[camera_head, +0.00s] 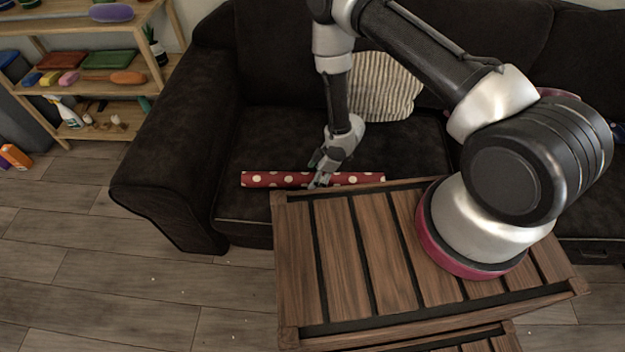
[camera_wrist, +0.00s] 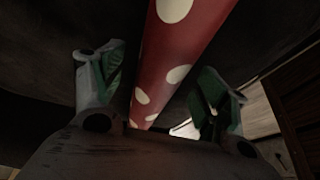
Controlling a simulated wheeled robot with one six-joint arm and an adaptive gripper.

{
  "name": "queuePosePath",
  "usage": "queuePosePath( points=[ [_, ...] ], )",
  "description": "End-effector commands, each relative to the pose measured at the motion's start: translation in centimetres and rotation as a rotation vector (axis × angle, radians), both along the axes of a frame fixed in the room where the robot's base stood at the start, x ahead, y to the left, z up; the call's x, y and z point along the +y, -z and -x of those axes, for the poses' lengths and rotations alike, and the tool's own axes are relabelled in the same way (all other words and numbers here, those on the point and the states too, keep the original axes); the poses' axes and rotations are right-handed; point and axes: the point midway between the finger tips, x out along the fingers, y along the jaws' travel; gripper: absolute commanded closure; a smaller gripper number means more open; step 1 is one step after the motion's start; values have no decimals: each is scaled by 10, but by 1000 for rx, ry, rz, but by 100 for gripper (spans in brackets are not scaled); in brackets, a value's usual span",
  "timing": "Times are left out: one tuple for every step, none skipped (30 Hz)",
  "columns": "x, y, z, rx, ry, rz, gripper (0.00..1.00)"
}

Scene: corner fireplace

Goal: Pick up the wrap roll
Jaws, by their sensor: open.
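The wrap roll (camera_head: 270,180) is red with white dots and lies along the front of the dark sofa seat. My gripper (camera_head: 318,183) is at the middle of the roll in the head view, pointing down, and hides a small part of it. In the wrist view the roll (camera_wrist: 180,60) runs between the two open fingers of my gripper (camera_wrist: 158,95). Dark gaps show between each finger and the roll. I cannot tell whether either finger touches it.
The dark sofa (camera_head: 165,150) has a striped cushion (camera_head: 383,88) behind my gripper. A slatted wooden surface (camera_head: 345,255) carrying my arm base is close in front of the roll. Shelves (camera_head: 95,85) with several small items stand at the left. Floor is clear at lower left.

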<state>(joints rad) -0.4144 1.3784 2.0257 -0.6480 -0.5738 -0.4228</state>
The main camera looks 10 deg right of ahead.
Motion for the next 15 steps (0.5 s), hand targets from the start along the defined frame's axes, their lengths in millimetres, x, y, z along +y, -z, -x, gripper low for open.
queuePosePath(
  points=[
    [3,8,0,1,-1,1,26],
    [4,11,0,1,-1,1,26],
    [6,14,0,1,0,1,26],
    [6,16,0,1,0,1,26],
    [7,17,-1,0,0,1,26],
    [7,18,-1,1,1,1,26],
    [7,18,-1,1,1,1,26],
    [7,18,-1,1,1,1,26],
    [7,18,-1,1,1,1,26],
    [7,18,-1,1,1,1,26],
    [7,18,-1,1,1,1,26],
    [7,18,-1,1,1,1,30],
    [7,18,-1,1,1,1,35],
    [7,18,-1,1,1,1,40],
    [7,18,-1,1,1,1,48]
  ],
)
